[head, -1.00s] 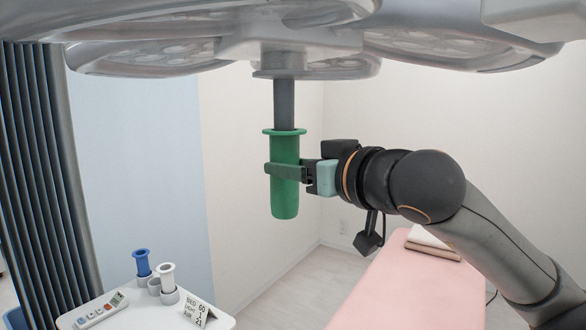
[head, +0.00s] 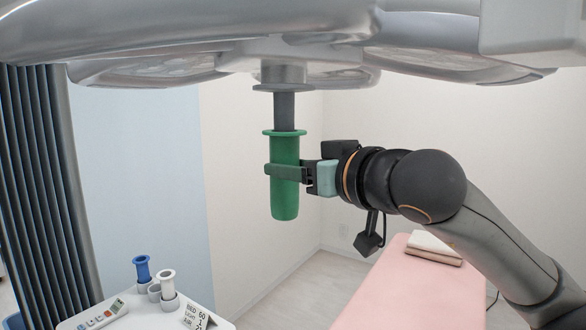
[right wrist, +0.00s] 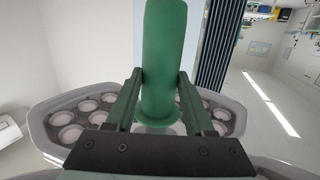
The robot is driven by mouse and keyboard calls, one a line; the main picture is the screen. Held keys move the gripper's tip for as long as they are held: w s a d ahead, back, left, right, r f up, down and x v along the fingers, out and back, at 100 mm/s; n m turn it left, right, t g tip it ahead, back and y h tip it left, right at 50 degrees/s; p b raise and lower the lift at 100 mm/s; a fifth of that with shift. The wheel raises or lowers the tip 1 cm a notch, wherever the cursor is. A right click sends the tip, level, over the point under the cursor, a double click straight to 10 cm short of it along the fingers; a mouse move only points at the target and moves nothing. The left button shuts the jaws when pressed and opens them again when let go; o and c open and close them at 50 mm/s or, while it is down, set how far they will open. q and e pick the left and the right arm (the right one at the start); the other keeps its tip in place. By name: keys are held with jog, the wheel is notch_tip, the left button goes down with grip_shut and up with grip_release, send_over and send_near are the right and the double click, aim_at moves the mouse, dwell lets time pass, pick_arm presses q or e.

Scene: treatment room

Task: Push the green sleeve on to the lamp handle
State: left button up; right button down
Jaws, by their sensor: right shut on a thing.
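The green sleeve (head: 285,199) hangs upright with its closed end down and its flanged rim up. The grey lamp handle (head: 285,111) points straight down from the surgical lamp (head: 225,48) and its lower end is inside the sleeve's mouth. A length of bare handle shows between the rim and the lamp's collar. My right gripper (head: 284,171) is shut around the sleeve's middle from the right. In the right wrist view both fingers flank the sleeve (right wrist: 163,60), with its flange toward the lamp. My left gripper is not in view.
A white side table (head: 222,323) at lower left carries a blue sleeve (head: 142,270), a white sleeve (head: 168,284), a remote (head: 103,314) and a small sign (head: 196,316). A pink bed (head: 390,295) stands lower right with folded towels (head: 434,250). The lamp heads spread close above my right arm.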

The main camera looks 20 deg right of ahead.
aim_at(293, 132)
jog(key=shift+r+p, duration=1.3)
jog(key=shift+r, duration=0.55)
jog(key=shift+r+p, duration=0.6)
jog(key=shift+r, duration=0.2)
jog(key=shift+f, duration=0.1)
jog(key=shift+c, duration=1)
grip_release()
